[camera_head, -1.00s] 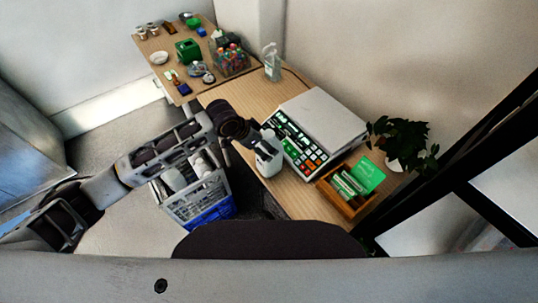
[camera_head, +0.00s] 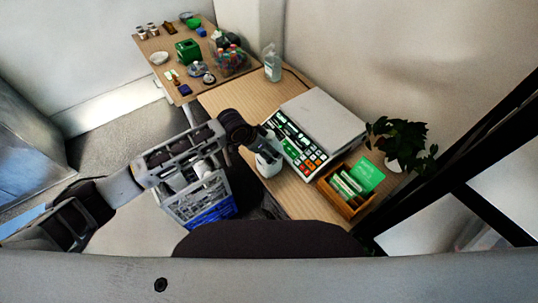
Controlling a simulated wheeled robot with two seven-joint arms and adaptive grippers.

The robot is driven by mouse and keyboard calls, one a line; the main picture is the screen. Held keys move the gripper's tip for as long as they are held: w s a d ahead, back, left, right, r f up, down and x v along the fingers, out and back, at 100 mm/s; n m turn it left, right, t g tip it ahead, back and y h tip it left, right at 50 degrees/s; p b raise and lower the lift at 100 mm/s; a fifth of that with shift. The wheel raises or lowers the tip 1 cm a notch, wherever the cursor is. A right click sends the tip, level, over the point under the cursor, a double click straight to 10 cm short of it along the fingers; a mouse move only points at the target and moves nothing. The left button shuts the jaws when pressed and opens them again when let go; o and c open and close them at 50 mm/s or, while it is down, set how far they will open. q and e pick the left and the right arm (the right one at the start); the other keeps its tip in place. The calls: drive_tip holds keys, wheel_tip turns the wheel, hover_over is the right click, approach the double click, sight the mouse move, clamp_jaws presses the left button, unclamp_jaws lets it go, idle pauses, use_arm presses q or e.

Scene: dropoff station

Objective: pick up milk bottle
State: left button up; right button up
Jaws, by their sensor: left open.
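A white milk bottle (camera_head: 268,166) stands on the wooden counter near its left edge, just left of the scale; its upper part is partly covered by my gripper. My left gripper (camera_head: 265,147) reaches in from the left and is open. Its fingers are at the bottle's upper part, and I cannot tell whether they touch it. More white bottles (camera_head: 201,169) sit in a grey and blue crate (camera_head: 206,207) below my left forearm. My right gripper is not in view.
A scale with a keypad (camera_head: 297,147) is close to the right of the bottle. A wooden box of green cards (camera_head: 345,193) and a plant (camera_head: 404,142) stand further right. A clear dispenser bottle (camera_head: 271,65) stands at the back. Counter (camera_head: 240,95) behind my wrist is bare.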

use_arm(q)
drive_tip(key=shift+w+d+f, duration=0.1)
drive_tip(key=shift+f, duration=0.1)
drive_tip(key=shift+c, duration=0.3)
drive_tip(key=c, duration=0.9)
